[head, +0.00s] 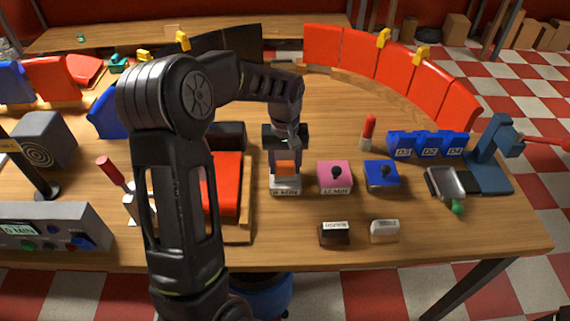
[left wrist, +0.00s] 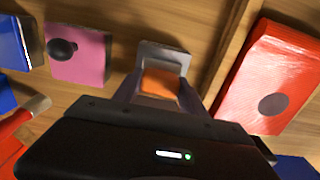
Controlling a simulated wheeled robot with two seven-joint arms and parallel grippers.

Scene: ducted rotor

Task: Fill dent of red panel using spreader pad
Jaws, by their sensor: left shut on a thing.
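The red panel (head: 228,180) lies in a wooden frame on the table, partly hidden behind my left arm. In the left wrist view the red panel (left wrist: 255,75) shows a round grey patch, likely the dent. My left gripper (head: 285,165) points down to the right of the panel. It is shut on an orange block (left wrist: 160,83), likely the spreader pad, at a light grey holder (left wrist: 165,52). The holder (head: 285,188) has a label ending in MIN. I cannot tell whether the block touches the holder. My right gripper is not in view.
A pink block (head: 334,175) and a blue block (head: 382,175) with black knobs stand right of the holder. Dark (head: 334,233) and white (head: 384,231) small blocks lie in front. A metal tray (head: 445,184) is farther right. Curved red panels (head: 395,65) stand behind.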

